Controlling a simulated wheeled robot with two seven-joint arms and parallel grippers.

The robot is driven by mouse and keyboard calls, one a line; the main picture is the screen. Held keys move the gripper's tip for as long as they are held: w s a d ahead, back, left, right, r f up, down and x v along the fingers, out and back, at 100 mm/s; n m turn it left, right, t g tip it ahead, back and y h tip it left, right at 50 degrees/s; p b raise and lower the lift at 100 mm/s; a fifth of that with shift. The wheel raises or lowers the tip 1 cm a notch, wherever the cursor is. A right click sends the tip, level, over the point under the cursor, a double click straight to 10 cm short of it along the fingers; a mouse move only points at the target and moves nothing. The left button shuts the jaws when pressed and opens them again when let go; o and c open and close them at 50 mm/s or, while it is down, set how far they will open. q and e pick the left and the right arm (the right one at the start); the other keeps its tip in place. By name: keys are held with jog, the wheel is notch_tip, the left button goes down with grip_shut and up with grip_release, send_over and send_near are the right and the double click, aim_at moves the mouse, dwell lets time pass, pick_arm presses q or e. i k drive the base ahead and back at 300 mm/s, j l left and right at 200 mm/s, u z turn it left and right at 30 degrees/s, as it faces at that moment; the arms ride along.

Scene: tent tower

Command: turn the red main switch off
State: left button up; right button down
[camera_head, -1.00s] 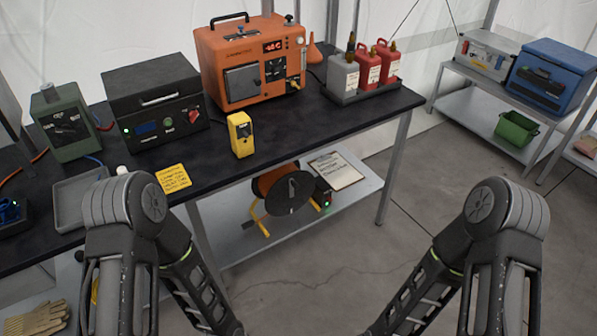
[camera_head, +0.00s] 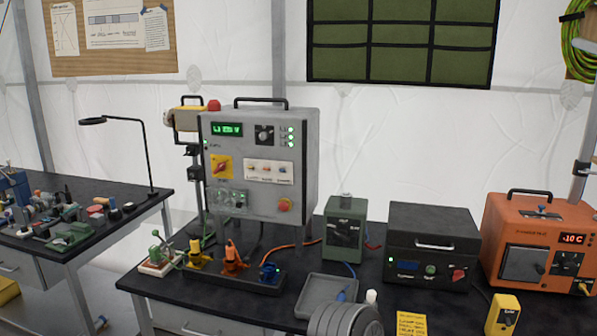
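A grey control cabinet (camera_head: 258,150) stands on the black workbench near the middle of the head view. On its front left is a yellow square plate with a red rotary switch (camera_head: 221,167), which looks like the main switch. Its knob appears slanted, but the exact setting is too small to read. Part of one of my arms shows at the bottom edge. Neither gripper is in view, and nothing of mine touches the cabinet.
A round red button (camera_head: 284,204) sits lower on the cabinet. Colored connectors (camera_head: 234,258) stand in front of it. A green box (camera_head: 345,228), grey tray (camera_head: 326,296), black case (camera_head: 432,245) and orange unit (camera_head: 540,245) stand to the right. A side bench (camera_head: 140,190) is left.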

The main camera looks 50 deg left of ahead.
aim_at(221, 167)
jog(key=u, duration=1.85)
jog(key=i+j+z, duration=0.15)
jog(key=j, duration=0.15)
jog(key=i+j+z, duration=0.1)
jog(key=j, duration=0.2)
jog(key=i+j+z, duration=0.15)
jog(key=j, duration=0.2)
jog(key=i+j+z, duration=0.15)
jog(key=j, duration=0.2)
jog(key=i+j+z, duration=0.1)
jog(key=j, duration=0.25)
